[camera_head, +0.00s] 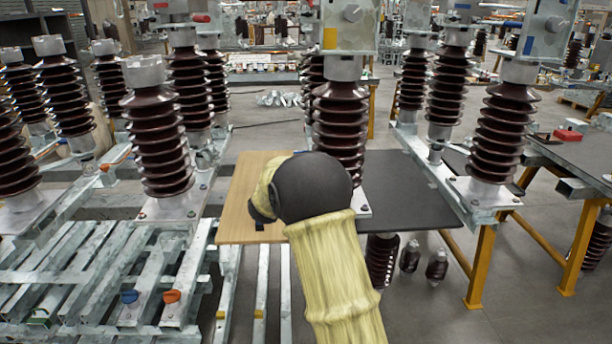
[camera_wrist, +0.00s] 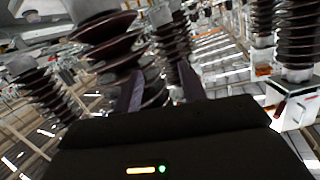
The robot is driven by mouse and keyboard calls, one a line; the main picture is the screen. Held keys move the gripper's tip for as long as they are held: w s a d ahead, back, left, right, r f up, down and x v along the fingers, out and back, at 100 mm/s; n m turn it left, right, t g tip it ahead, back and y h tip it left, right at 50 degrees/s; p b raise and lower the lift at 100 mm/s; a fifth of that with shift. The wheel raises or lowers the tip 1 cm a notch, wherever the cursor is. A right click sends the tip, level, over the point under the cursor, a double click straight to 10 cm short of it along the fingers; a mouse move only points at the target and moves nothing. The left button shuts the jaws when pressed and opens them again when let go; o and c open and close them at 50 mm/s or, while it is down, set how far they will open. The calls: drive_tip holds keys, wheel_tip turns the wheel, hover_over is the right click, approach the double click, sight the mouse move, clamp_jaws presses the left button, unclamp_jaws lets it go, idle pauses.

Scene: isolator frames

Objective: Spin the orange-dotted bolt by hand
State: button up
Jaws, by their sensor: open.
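I cannot make out a bolt with an orange dot for certain in either view. In the head view my pale yellow arm with its dark joint reaches up the middle, and the gripper end is mostly hidden behind it. In the wrist view the two dark fingers of my gripper (camera_wrist: 160,86) stand apart with nothing held between them. Beyond them are brown ribbed insulators, one large insulator (camera_wrist: 108,50) close by on the left. A small orange-red patch (camera_wrist: 273,111) shows at a pale base on the right, too blurred to name.
A wooden board (camera_head: 240,205) and a dark tabletop (camera_head: 415,195) lie around my arm. Tall ribbed insulators (camera_head: 157,140) stand on metal frames to both sides. An orange cap (camera_head: 171,296) and a blue cap (camera_head: 129,297) sit on the slatted frame at lower left.

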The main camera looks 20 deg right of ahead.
drive_tip(key=s+a+f+n+g+y+b, duration=0.1)
drive_tip(key=s+a+f+n+g+y, duration=0.15)
drive_tip(key=s+a+f+y, duration=0.4)
drive_tip(key=s+a+f+n+g+y+b, duration=0.1)
drive_tip(key=s+a+f+n+b, duration=0.15)
drive_tip(key=s, duration=0.65)
drive_tip(key=s+f+n+g, duration=0.1)
drive_tip(key=s+f+g, duration=0.2)
drive_tip(key=s, duration=0.8)
drive_tip(key=s+f+n+g, duration=0.2)
drive_tip(key=s+f+g, duration=0.2)
drive_tip(key=s, duration=0.8)
drive_tip(key=shift+d+f+y+b, duration=0.25)
drive_tip(key=shift+f+y+b, duration=0.2)
drive_tip(key=shift+f, duration=0.2)
drive_tip(key=shift+s+g, duration=0.1)
drive_tip(key=shift+g, duration=0.15)
drive_tip(key=shift+c, duration=0.5)
